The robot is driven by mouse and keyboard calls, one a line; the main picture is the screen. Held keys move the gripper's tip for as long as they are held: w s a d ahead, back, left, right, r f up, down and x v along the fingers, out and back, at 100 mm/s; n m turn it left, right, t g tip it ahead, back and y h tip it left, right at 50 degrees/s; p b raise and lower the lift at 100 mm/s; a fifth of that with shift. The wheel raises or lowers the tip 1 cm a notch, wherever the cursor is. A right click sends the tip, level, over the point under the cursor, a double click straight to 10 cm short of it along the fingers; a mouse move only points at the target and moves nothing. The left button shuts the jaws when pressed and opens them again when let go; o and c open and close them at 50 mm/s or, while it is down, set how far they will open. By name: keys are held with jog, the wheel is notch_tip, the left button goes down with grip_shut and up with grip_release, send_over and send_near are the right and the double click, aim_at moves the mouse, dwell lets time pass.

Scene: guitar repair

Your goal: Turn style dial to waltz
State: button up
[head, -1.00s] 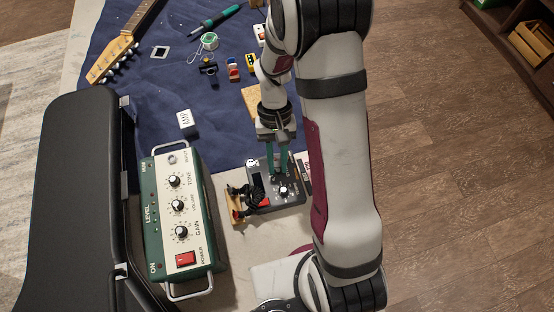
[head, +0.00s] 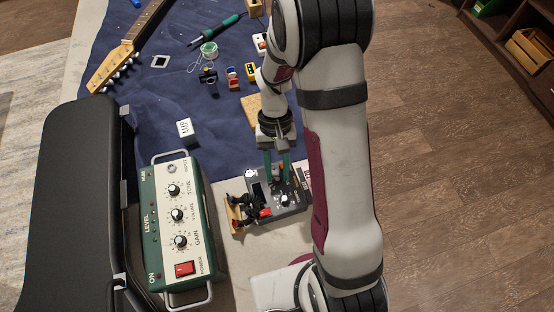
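A small grey box with controls (head: 262,212) lies on the light tabletop in the head view. A dial with a white face (head: 285,200) is on its top, toward the right side. The labels around the dial are too small to read, so I cannot tell its setting or whether it is the style dial. My gripper (head: 278,180) points down at the back part of the box, just behind that dial. Its two green fingers are apart with a gap between them. Whether they touch a control there is unclear.
A green amplifier (head: 149,242) and a black case (head: 75,200) stand to the left. A small red-and-black item on a wooden piece (head: 236,222) is by the box's left side. A white cube (head: 184,127), tools and a guitar neck (head: 142,22) lie on the blue mat.

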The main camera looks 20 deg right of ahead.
jog(key=v, duration=1.5)
jog(key=shift+r, duration=0.25)
jog(key=shift+r, duration=0.1)
jog(key=s+a+r+m+t, duration=0.1)
jog(key=s+t, duration=0.1)
jog(key=s, duration=0.8)
jog(key=s+a+r+m+t, duration=0.1)
jog(key=s+a+m+t, duration=0.1)
jog(key=s, duration=0.8)
jog(key=shift+a+r+y, duration=0.25)
jog(key=shift+a+y, duration=0.1)
jog(key=shift+y, duration=0.05)
